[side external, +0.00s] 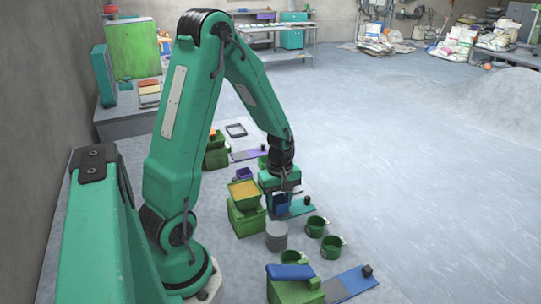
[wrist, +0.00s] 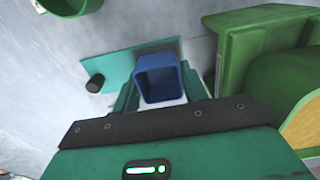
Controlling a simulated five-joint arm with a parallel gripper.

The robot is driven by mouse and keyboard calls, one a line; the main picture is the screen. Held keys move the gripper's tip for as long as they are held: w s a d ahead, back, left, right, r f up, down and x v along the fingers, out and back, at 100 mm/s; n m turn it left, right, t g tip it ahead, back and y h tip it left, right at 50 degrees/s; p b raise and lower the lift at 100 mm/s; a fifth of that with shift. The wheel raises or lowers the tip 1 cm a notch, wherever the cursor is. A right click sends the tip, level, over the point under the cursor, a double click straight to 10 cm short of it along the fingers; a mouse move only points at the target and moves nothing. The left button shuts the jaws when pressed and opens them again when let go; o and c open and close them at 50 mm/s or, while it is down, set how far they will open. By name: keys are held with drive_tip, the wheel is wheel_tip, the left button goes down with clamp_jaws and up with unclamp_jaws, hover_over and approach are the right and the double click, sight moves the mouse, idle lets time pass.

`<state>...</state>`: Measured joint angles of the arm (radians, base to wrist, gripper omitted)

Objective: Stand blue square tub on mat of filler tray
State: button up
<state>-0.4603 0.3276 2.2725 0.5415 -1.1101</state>
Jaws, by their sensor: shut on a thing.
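The blue square tub (wrist: 160,84) is between the two fingers of my gripper (wrist: 161,92) in the wrist view, open side showing and seemingly empty. My gripper is shut on it. In the side view the blue tub (side external: 280,203) hangs under my gripper (side external: 281,207), partly hidden by the fingers. A teal tray (wrist: 117,68) with a black knob (wrist: 96,83) lies just beyond the tub. A dark mat (wrist: 160,46) shows on it behind the tub's far edge. The tray also shows in the side view (side external: 299,207). I cannot tell whether the tub touches the tray.
A green filler with a hopper of yellow-orange powder (side external: 244,191) stands left of my gripper. Grey stacked discs (side external: 276,236) and green cups (side external: 316,226) stand nearer the camera. A blue tray (side external: 350,285) lies at the front. The floor to the right is clear.

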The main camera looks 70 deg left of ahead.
drive_tip(key=shift+f, duration=0.5)
idle(0.5)
drive_tip(key=o, duration=1)
drive_tip(key=shift+o, duration=0.6)
drive_tip(key=o, duration=0.3)
drive_tip(key=shift+o, duration=0.2)
drive_tip(key=shift+r, duration=3.5)
